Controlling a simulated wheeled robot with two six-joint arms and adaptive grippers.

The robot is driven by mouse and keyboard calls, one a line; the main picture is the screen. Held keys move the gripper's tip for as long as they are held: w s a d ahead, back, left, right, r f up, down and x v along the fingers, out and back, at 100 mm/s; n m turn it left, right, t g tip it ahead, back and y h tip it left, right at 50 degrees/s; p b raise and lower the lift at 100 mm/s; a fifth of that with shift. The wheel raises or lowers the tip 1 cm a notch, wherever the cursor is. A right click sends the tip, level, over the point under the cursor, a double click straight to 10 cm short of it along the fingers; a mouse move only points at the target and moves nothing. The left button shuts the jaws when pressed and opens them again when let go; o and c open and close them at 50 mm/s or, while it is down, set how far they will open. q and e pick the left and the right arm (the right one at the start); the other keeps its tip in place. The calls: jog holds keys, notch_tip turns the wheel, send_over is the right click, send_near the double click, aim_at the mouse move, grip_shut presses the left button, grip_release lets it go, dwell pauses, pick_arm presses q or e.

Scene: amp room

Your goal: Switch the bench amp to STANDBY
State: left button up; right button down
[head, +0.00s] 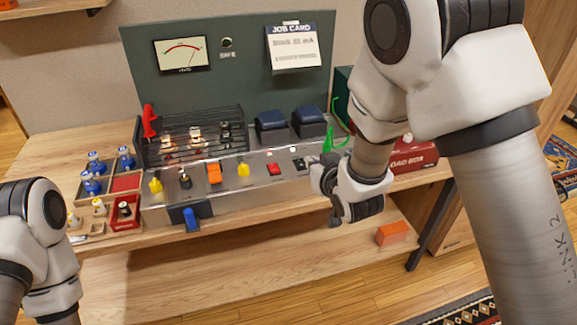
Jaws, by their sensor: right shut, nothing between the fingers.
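The bench amp (240,188) is a grey metal chassis on the wooden bench, with glass tubes (195,133) behind a black wire guard and two dark blue transformers (271,122) on top. My right gripper (328,185) is shut and empty, just right of the black switch. My left gripper is out of view.
A meter (182,53) and a job card (292,47) are on the dark green back panel. A wooden parts tray (106,221) stands left of the amp. A red load box (414,157) stands to the right, partly behind my right arm. An orange box (392,234) lies on the lower shelf.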

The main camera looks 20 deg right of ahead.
jog(key=d+r, duration=0.1)
jog(key=r, duration=0.1)
jog(key=p, duration=0.1)
send_over(304, 171)
notch_tip(304, 171, down, 4)
jog(key=shift+s+a+f, duration=0.1)
jog(key=shift+s, duration=0.05)
notch_tip(304, 171, down, 4)
jog(key=shift+r, duration=0.25)
jog(key=shift+f, duration=0.4)
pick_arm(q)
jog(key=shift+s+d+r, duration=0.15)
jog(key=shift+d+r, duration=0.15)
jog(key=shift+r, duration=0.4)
